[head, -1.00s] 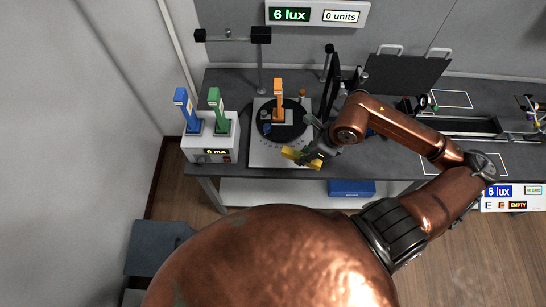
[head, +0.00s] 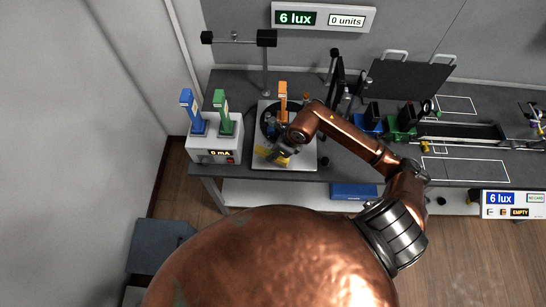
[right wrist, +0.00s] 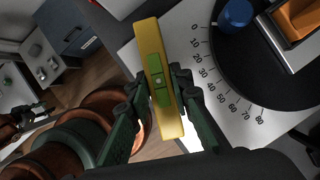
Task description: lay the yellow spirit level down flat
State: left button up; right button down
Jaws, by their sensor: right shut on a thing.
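The yellow spirit level (head: 272,156) is in my right gripper (head: 282,150), over the front left part of the white plate. In the right wrist view it shows as a long yellow bar (right wrist: 170,112) with a green vial window. The fingers of my right gripper (right wrist: 163,88) are shut on it, one on each side. I cannot tell whether the level touches the plate. My left gripper is not in view.
The white plate (head: 303,164) carries a dark dial (right wrist: 245,70) with a degree scale and an orange upright piece (head: 283,92). Left of it, a white power box (head: 213,143) holds blue and green pieces. Stands and a dark panel (head: 410,78) are behind and right.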

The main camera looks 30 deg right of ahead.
jog(key=shift+s+f, duration=0.1)
jog(key=shift+f, duration=1.25)
jog(key=c, duration=1.7)
grip_release()
jog(key=shift+c, duration=0.2)
jog(key=shift+d, duration=0.1)
jog(key=v, duration=1.2)
